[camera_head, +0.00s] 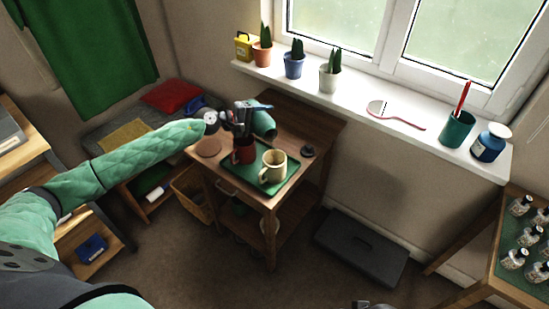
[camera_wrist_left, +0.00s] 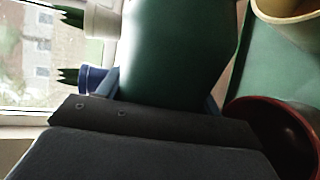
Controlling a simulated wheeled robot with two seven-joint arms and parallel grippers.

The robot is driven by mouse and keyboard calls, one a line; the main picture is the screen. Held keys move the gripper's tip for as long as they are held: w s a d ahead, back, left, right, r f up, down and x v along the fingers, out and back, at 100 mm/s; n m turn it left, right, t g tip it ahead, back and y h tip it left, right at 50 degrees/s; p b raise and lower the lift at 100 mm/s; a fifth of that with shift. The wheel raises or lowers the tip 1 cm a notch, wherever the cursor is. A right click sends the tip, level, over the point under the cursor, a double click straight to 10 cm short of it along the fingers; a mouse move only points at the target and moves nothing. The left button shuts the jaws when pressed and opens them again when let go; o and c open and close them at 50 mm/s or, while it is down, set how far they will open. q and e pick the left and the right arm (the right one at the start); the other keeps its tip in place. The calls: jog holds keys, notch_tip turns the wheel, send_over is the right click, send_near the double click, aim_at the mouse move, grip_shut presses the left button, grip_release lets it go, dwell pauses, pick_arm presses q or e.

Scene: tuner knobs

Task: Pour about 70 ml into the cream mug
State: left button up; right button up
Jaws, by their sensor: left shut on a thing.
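My left gripper (camera_head: 243,115) is shut on a green flask (camera_head: 264,125) and holds it tilted over the small wooden table. The flask fills the middle of the left wrist view (camera_wrist_left: 180,50); its mouth is out of that view. The cream mug (camera_head: 273,166) stands upright on a green tray (camera_head: 270,187), just in front of the flask. Part of its rim shows at the top right of the left wrist view (camera_wrist_left: 287,14). No stream of liquid is visible. A small part of what may be my right gripper (camera_head: 363,304) shows at the bottom edge.
A red mug (camera_head: 243,154) stands on the tray left of the cream mug, below my gripper, and shows close by in the left wrist view (camera_wrist_left: 272,135). A brown round coaster (camera_head: 208,148) and a dark knob-like disc (camera_head: 308,151) lie on the wooden table (camera_head: 318,128).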

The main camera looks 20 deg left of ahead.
jog(key=shift+w+a, duration=0.15)
jog(key=shift+a, duration=0.05)
dwell(0.3)
jog(key=shift+f, duration=0.2)
dwell(0.4)
pick_arm(q)
jog(key=shift+r, duration=0.1)
jog(key=shift+w+a+r+n+p, duration=0.1)
jog(key=shift+w+n+p, duration=0.05)
jog(key=shift+n+p, duration=0.35)
jog(key=shift+w+a+h, duration=0.1)
jog(key=shift+h, duration=0.2)
jog(key=shift+w+a+n+p, duration=0.15)
jog(key=shift+n+p, duration=0.15)
jog(key=shift+n, duration=0.2)
jog(key=shift+f+g+b, duration=0.25)
jog(key=shift+g+b, duration=0.05)
jog(key=shift+b, duration=0.3)
jog(key=shift+s+r, duration=0.15)
jog(key=shift+s, duration=0.05)
jog(key=shift+d+n+h, duration=0.2)
jog(key=shift+n+h, duration=0.1)
jog(key=shift+n, duration=0.3)
pick_arm(e)
jog(key=shift+r, duration=0.1)
